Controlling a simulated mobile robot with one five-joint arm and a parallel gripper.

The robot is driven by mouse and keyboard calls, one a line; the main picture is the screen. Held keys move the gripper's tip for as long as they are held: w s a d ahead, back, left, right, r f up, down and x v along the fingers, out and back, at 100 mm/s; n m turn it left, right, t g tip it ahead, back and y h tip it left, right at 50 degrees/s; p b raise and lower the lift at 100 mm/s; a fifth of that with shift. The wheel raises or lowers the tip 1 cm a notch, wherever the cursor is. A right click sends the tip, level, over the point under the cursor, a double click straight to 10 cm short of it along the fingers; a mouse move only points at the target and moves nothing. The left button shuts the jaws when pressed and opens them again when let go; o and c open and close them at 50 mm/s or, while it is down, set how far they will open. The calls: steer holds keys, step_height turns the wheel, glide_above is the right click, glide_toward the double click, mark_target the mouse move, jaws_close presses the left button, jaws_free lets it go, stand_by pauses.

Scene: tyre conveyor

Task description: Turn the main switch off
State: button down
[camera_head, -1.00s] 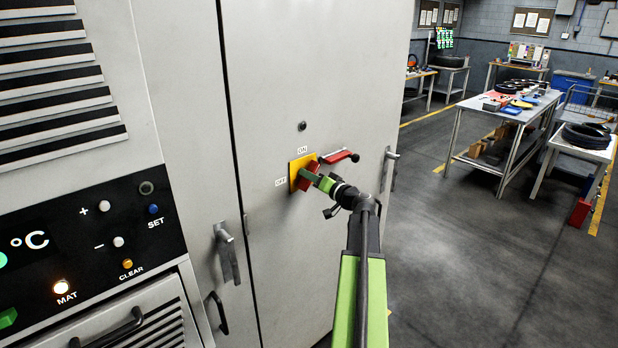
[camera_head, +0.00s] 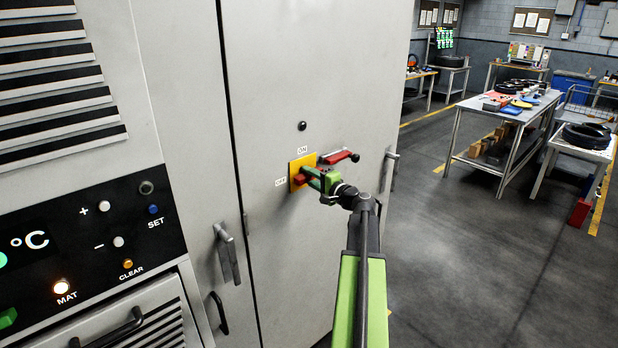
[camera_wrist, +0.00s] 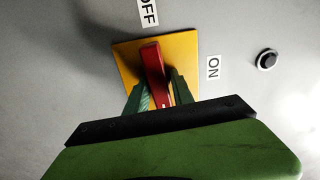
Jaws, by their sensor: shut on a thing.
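The main switch is a red handle (camera_head: 300,179) on a yellow plate (camera_head: 303,162) on the grey cabinet door. ON is printed above the plate and OFF to its left. In the wrist view the red handle (camera_wrist: 155,66) lies across the yellow plate (camera_wrist: 128,60), with its far end towards the OFF label (camera_wrist: 148,12). The ON label (camera_wrist: 213,67) is off to its side. My gripper (camera_head: 316,178) is at the plate, its green fingers (camera_wrist: 160,92) on either side of the handle and shut on it. The fingers and the gripper body hide the handle's near part.
A round dark knob (camera_head: 302,126) sits on the door above the switch. Door handles (camera_head: 227,255) (camera_head: 389,168) stand out on both sides. A control panel (camera_head: 95,235) is at the left. The floor to the right is clear up to the work tables (camera_head: 505,115).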

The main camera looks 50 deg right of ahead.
steer(key=shift+m, duration=0.4)
steer(key=c, duration=1.3)
jaws_free()
steer(key=s, duration=1.1)
steer(key=s+a, duration=0.1)
steer(key=s, duration=0.5)
steer(key=shift+s+a, duration=0.1)
steer(key=shift+s, duration=0.05)
